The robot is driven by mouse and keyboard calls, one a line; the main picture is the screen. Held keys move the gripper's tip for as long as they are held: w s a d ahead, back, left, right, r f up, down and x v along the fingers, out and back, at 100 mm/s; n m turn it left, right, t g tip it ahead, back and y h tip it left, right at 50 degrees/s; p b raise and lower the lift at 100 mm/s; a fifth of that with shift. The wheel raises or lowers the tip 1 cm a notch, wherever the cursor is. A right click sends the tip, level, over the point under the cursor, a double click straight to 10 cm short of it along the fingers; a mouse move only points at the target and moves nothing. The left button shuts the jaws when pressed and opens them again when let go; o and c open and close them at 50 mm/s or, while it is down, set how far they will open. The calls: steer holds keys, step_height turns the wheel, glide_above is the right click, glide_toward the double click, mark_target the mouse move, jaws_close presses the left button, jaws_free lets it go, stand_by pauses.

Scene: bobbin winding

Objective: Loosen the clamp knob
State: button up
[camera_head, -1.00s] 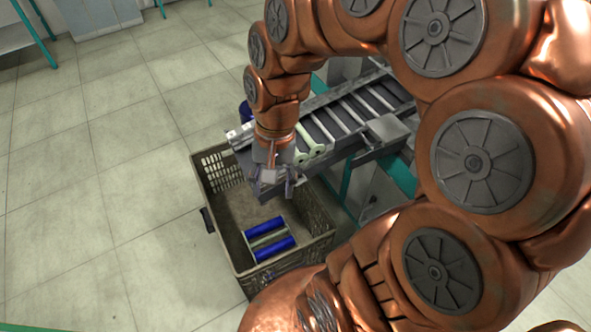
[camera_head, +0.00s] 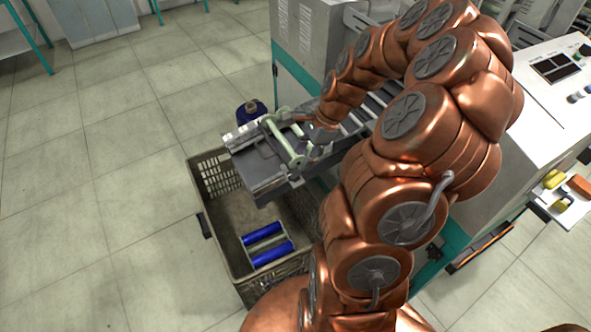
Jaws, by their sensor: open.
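I cannot make out the clamp knob; it may be hidden behind my arm or too small to tell. A conveyor (camera_head: 255,165) with a flat grey end plate reaches out over a crate.
A beige crate (camera_head: 208,222) stands below the conveyor's end, holding blue bobbins (camera_head: 265,243). A blue object (camera_head: 251,110) is behind the conveyor. A grey machine cabinet (camera_head: 300,40) stands behind; a white control panel (camera_head: 560,75) is at right. Floor at left is clear.

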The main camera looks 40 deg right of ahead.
mark_target(294, 173)
steer(key=shift+p+x, duration=0.55)
steer(key=shift+x, duration=2.65)
steer(key=shift+c, duration=0.2)
steer(key=c, duration=0.8)
